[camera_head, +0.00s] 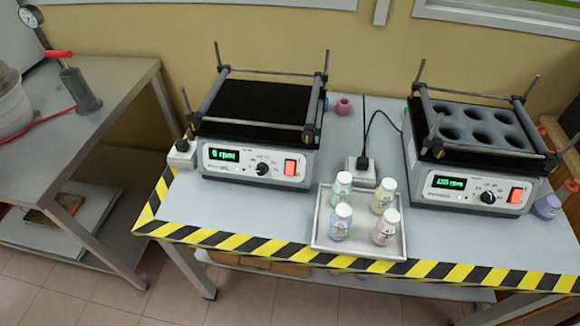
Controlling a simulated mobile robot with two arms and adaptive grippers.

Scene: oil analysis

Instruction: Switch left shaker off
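The left shaker (257,145) stands on the table with a flat black top between corner posts. Its green display (224,155) seems to read 0 rpm. A black knob (262,169) and a lit-looking red rocker switch (290,168) are on its front panel. The right shaker (470,170) carries a grey rack (480,122) with several round holes, which look empty. Its display (450,183) is lit with a three-digit rpm value, hard to read exactly. It has its own knob (488,197) and red switch (516,195). Neither of my grippers is in view.
A metal tray (322,232) with several capped bottles sits at the table's front middle. Black-yellow tape (270,249) marks the table edge. A grey bench (95,95) stands at left. The table front-left of the tray is clear.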

